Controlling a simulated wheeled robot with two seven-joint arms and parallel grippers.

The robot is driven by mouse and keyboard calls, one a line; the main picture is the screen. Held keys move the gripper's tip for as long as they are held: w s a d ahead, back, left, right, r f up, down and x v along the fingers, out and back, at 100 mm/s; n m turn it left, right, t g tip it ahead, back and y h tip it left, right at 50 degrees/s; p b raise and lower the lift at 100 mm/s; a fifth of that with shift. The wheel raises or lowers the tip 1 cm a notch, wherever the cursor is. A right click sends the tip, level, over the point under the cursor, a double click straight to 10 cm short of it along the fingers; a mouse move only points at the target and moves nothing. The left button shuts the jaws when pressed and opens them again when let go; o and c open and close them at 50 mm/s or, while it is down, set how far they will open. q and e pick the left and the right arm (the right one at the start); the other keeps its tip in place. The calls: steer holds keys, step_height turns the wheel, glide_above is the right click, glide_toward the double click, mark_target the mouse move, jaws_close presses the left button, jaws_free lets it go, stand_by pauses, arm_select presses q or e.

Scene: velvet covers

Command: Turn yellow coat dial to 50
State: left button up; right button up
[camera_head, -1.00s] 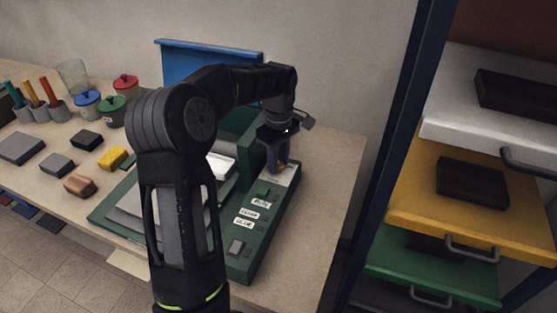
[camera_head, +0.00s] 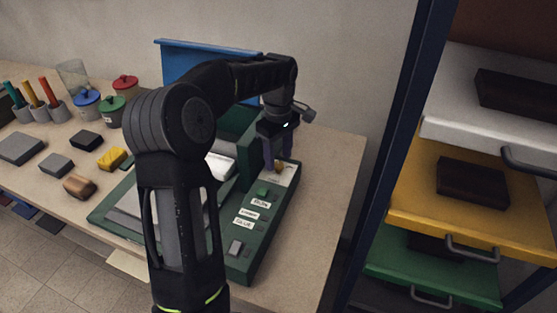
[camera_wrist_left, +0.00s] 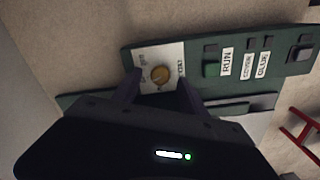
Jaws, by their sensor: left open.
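The yellow dial (camera_head: 280,167) sits on a pale plate at the far end of the green machine's control panel (camera_head: 262,236). In the left wrist view the dial (camera_wrist_left: 160,75) is a round yellow knob with printed marks around it, too small to read for sure. My left gripper (camera_head: 277,163) points down over the plate. It is open, and in the left wrist view its fingertips (camera_wrist_left: 159,80) stand apart near the two sides of the dial, with a gap showing. My right gripper is not in view.
The panel also carries a green button (camera_wrist_left: 211,69) by a RUN label, further labels and a grey switch (camera_head: 236,248). Cups, lidded pots and blocks stand on the table at left. A rack with coloured drawers (camera_head: 470,205) stands at right.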

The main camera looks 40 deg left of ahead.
mark_target(279, 164)
arm_select(q)
step_height(279, 164, up, 6)
steer(key=shift+f, duration=0.1)
stand_by(0.7)
